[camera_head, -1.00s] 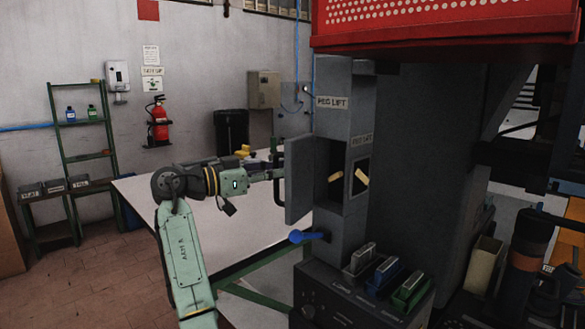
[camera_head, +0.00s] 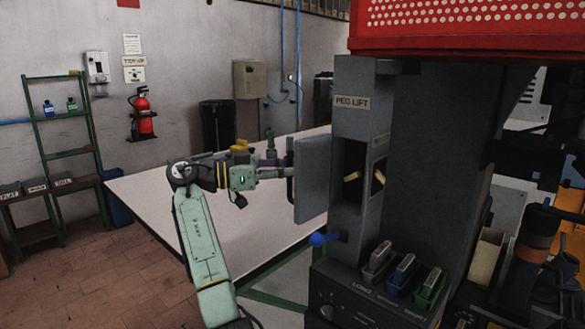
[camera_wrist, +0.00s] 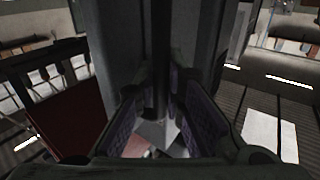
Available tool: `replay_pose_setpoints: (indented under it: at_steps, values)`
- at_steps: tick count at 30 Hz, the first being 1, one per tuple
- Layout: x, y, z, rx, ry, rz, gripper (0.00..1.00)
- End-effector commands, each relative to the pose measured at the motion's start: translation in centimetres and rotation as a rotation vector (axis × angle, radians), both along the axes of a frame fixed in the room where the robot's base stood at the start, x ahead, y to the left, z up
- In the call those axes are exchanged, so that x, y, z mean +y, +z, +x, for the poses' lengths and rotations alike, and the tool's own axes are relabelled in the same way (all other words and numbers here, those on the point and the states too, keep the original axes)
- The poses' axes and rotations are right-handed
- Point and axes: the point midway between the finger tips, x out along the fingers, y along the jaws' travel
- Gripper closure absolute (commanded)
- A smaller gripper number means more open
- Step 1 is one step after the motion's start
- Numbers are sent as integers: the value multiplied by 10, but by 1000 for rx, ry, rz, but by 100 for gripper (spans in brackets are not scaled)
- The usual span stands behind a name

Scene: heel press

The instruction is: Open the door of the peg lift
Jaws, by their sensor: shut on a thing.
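The peg lift (camera_head: 352,215) is a tall grey column with a "PEG LIFT" label. Its grey door (camera_head: 312,180) stands open, swung out to the left, and the dark compartment behind it shows a yellow peg (camera_head: 352,177). My gripper (camera_head: 289,178) is at the outer face of the door. In the wrist view my gripper's two padded fingers (camera_wrist: 160,115) are closed around a dark upright bar (camera_wrist: 160,55), which looks like the door's handle. The exact contact is partly in shadow.
A blue-knobbed lever (camera_head: 320,239) sticks out left below the compartment. A pale table (camera_head: 240,215) lies behind my arm.

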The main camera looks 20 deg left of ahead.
Motion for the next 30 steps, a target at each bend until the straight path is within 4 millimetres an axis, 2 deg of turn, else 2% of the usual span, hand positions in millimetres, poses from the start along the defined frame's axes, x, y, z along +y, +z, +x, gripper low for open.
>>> replay_pose_setpoints:
  at_steps: [21, 22, 30]
  values:
    - [2, 0, 1, 2, -13, -1, 100]
    - [2, 0, 1, 2, -13, -1, 88]
    - [2, 0, 0, 1, -13, 0, 70]
